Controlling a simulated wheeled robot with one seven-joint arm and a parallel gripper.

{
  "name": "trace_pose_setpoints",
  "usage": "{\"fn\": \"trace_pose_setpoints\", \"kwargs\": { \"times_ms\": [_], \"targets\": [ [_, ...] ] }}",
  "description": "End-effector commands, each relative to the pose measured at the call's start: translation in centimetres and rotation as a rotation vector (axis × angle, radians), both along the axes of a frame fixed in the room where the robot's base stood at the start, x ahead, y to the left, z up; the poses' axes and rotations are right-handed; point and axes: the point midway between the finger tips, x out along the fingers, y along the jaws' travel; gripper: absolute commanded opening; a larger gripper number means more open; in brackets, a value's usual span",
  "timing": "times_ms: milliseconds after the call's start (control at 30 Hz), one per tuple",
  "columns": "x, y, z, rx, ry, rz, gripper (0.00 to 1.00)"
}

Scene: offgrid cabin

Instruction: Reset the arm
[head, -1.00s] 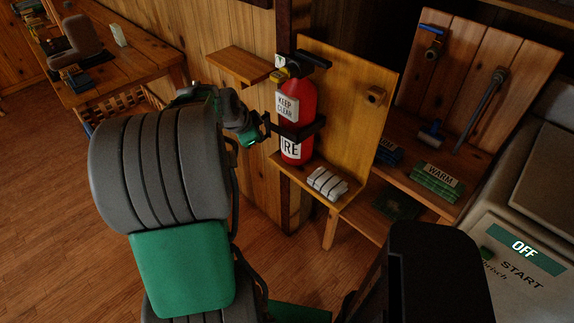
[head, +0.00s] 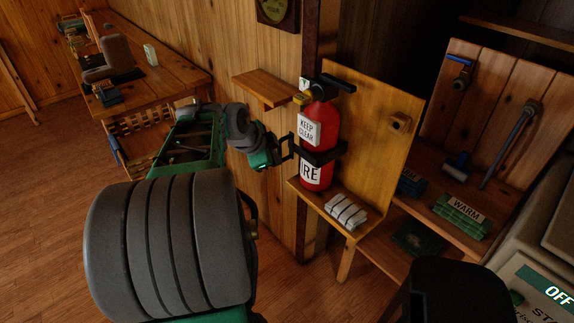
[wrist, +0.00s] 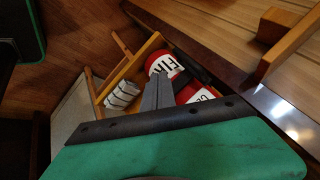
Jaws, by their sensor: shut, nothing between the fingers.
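My arm reaches up from the bottom of the head view, with its grey and green links bent toward the centre. My gripper (head: 287,148) is at its end, just left of the red fire extinguisher (head: 320,128). In the wrist view my gripper's grey fingers (wrist: 158,92) are together with nothing between them. The extinguisher (wrist: 165,65) shows behind them, partly covered. I cannot tell whether the fingertips touch it. It stands upright on a wooden stand in the head view, with a dark band around it.
A small wooden shelf (head: 262,86) juts from the wall above my gripper. White bundled items (head: 346,211) lie at the stand's front. A rack with green cloths (head: 462,214) is at right. A workbench (head: 160,82) is at back left. Floor at left is clear.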

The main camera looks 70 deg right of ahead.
Motion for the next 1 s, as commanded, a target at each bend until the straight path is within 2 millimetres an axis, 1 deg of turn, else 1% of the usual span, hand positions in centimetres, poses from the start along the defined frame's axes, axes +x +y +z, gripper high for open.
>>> {"fn": "trace_pose_setpoints", "kwargs": {
  "times_ms": [33, 100, 200, 300, 467, 533, 600, 667, 733, 767, 800, 833, 867, 900, 967, 1000],
  "targets": [
    [0.3, 0.8, 1.1, -0.002, -0.001, 0.002, 0.00],
    [0.5, 1.8, 2.5, 0.000, -0.001, -0.001, 0.00],
    [0.7, 2.9, 4.1, 0.002, 0.001, -0.003, 0.00],
    [0.9, 3.6, 5.0, 0.004, 0.002, -0.006, 0.00],
    [0.9, 3.9, 5.4, 0.008, 0.010, 0.005, 0.00],
    [1.0, 4.0, 5.4, 0.021, 0.048, 0.058, 0.00],
    [1.0, 4.2, 5.2, 0.058, 0.120, 0.166, 0.00],
    [2.1, 4.5, 4.6, 0.110, 0.197, 0.334, 0.00],
    [3.6, 6.3, 1.7, 0.219, 0.304, 0.605, 0.00],
    [4.2, 7.5, 0.2, 0.270, 0.347, 0.735, 0.00],
    [5.1, 9.4, -1.7, 0.329, 0.391, 0.909, 0.00],
    [5.6, 11.0, -2.9, 0.365, 0.417, 1.034, 0.00],
    [6.2, 12.7, -3.9, 0.391, 0.437, 1.153, 0.00],
    [7.6, 15.0, -4.8, 0.409, 0.459, 1.298, 0.00],
    [9.7, 18.5, -5.8, 0.418, 0.484, 1.497, 0.00],
    [11.0, 21.0, -6.3, 0.416, 0.497, 1.614, 0.00]
  ]
}}
